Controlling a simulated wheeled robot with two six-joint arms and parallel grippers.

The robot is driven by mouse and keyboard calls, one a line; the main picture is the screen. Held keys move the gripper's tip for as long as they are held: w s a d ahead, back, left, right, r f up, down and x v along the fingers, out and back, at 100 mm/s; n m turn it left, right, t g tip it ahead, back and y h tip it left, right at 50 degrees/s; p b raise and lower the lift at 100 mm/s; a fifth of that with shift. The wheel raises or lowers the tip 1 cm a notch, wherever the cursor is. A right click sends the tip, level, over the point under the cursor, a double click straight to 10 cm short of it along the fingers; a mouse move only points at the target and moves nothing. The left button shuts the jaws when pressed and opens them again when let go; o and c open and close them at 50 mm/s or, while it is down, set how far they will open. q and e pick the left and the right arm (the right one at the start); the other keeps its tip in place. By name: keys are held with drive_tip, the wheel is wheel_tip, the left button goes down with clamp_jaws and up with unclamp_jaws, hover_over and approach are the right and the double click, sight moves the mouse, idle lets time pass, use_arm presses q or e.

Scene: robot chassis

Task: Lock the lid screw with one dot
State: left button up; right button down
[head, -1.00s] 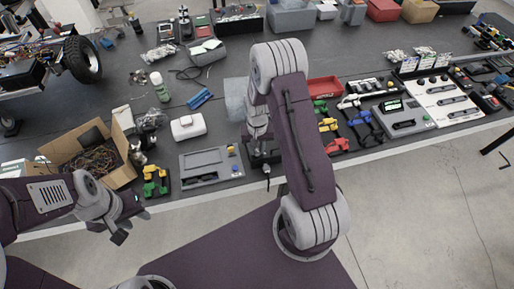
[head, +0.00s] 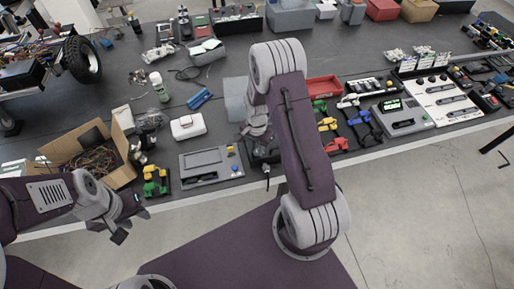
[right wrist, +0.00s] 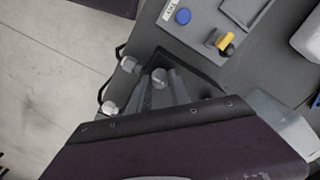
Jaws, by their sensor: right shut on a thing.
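My right gripper (right wrist: 160,88) is shut on a small round metal-headed screw (right wrist: 159,77), which shows between the fingertips in the right wrist view. It is over a dark lidded unit (right wrist: 200,72) at the bench edge. Two more silver screw heads (right wrist: 128,64) and (right wrist: 108,107) show at the left of that unit. No dot marks can be made out on any head. In the head view my right arm hides most of the unit. My left gripper (head: 128,217) is empty, with its fingers apart, in front of the bench at the left.
A grey panel device (head: 208,168) with blue and yellow knobs stands left of the unit; its blue button (right wrist: 183,16) shows in the right wrist view. A cardboard box (head: 95,150) is at the left and a red tray (head: 323,87) at the right. The floor ahead is clear.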

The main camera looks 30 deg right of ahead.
sight(256, 151)
drive_tip(key=shift+s+f, duration=0.1)
drive_tip(key=shift+s, duration=0.1)
idle(0.3)
drive_tip(key=c, duration=1.2)
unclamp_jaws()
drive_tip(key=shift+a, duration=0.1)
drive_tip(key=shift+w, duration=0.1)
wheel_tip(256, 151, up, 9)
drive_tip(key=shift+b, duration=0.4)
drive_tip(key=shift+a, duration=0.1)
